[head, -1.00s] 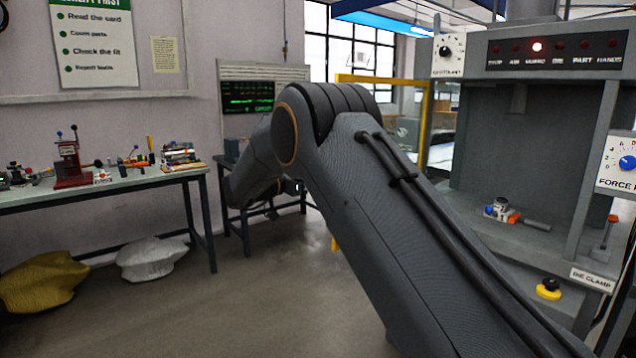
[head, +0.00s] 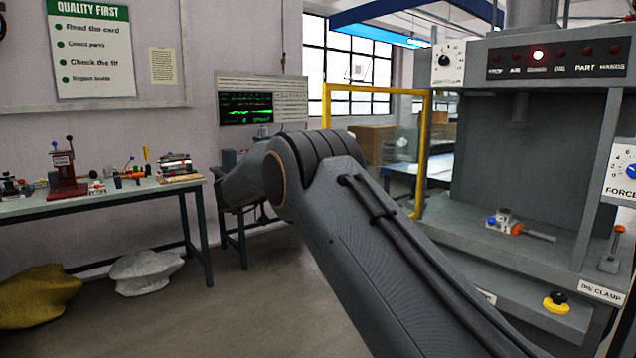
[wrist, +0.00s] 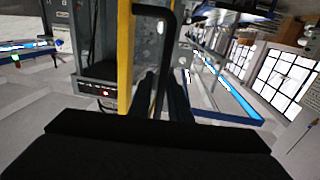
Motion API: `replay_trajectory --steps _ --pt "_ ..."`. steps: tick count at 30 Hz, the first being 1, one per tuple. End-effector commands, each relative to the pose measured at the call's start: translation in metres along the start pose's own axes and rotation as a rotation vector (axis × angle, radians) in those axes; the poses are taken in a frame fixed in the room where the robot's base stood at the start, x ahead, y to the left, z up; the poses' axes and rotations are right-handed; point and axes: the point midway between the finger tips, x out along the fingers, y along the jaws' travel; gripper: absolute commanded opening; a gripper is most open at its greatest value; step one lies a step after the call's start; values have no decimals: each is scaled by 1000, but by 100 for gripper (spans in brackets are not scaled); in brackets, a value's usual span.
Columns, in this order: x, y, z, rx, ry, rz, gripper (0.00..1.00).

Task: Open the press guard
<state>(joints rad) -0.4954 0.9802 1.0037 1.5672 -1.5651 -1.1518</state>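The press guard is a yellow frame (head: 425,130) with a clear pane, left of the press opening in the head view. It stands swung outward from the press (head: 520,150), leaving the opening uncovered. In the wrist view its yellow upright (wrist: 125,60) runs down the middle, with a black bar handle (wrist: 168,38) beside it. My gripper (wrist: 162,88) has its dark fingers at the lower end of this handle. Whether they are closed on it I cannot tell. In the head view my arm hides the gripper and the handle.
A part with an orange piece (head: 515,228) lies on the press bed. A workbench (head: 100,200) stands at the left wall, with sacks (head: 145,272) below. Open floor lies between bench and press.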

Motion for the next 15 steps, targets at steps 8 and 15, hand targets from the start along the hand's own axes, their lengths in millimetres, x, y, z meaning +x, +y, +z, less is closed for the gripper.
replay_trajectory --steps 8,15 --pt "-9 -3 1 -1 -1 -11 17" --pt "-27 -4 2 0 -1 -14 17"
